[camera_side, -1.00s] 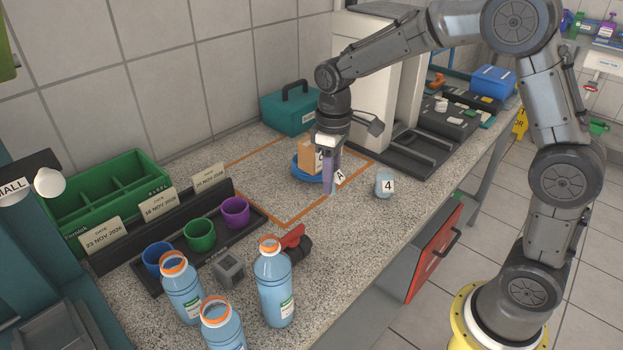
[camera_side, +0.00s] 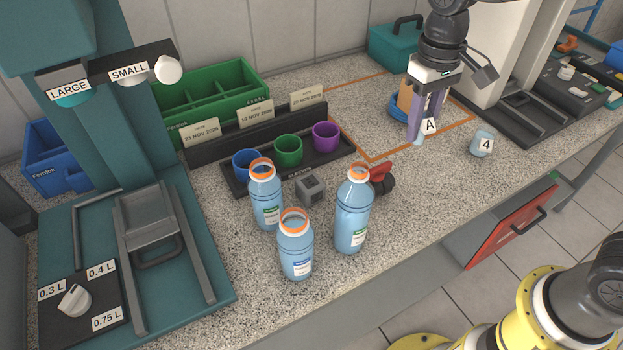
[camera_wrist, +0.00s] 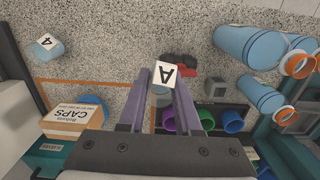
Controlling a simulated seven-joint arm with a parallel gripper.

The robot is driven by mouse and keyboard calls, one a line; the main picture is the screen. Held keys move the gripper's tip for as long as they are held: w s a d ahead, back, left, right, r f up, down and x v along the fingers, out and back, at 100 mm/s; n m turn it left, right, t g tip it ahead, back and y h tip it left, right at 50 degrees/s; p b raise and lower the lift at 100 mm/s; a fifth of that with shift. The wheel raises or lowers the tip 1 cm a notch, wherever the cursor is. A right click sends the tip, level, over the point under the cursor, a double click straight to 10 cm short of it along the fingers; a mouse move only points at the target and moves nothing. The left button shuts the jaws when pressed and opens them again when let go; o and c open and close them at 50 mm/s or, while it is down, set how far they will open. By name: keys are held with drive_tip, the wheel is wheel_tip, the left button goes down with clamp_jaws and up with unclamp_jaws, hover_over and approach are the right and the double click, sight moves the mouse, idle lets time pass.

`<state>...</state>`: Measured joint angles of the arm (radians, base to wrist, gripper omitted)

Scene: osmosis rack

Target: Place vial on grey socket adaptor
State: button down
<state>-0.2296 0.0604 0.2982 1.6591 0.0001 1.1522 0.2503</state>
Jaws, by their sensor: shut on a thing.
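My gripper (camera_side: 420,128) points down near the front edge of the orange outline on the counter, its purple fingers shut on a light blue vial (camera_side: 416,139) with a white "A" label. In the wrist view the vial (camera_wrist: 160,100) sits between the fingertips, partly hidden by its label. I cannot tell its exact height above the counter. The grey socket adaptor (camera_side: 311,190), a small grey block with an opening, stands on the counter behind the bottles, left of my gripper. It also shows in the wrist view (camera_wrist: 216,88), apart from the vial.
Several blue bottles (camera_side: 352,215) with orange necks stand in front of the adaptor. A black-and-red object (camera_side: 381,180) lies right of it. A tray with coloured cups (camera_side: 288,150) is behind. A small blue vessel (camera_side: 482,142) labelled "4" stands right of my gripper.

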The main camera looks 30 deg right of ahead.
drive_tip(key=s+a+r+n, duration=0.2)
drive_tip(key=a, duration=0.7)
hover_over(310, 182)
wheel_tip(310, 182, down, 10)
drive_tip(key=shift+s+d+r, duration=0.1)
drive_tip(key=shift+s, duration=0.05)
drive_tip(key=shift+f, duration=1.7)
drive_tip(key=shift+f, duration=0.15)
drive_tip(key=c, duration=0.6)
unclamp_jaws()
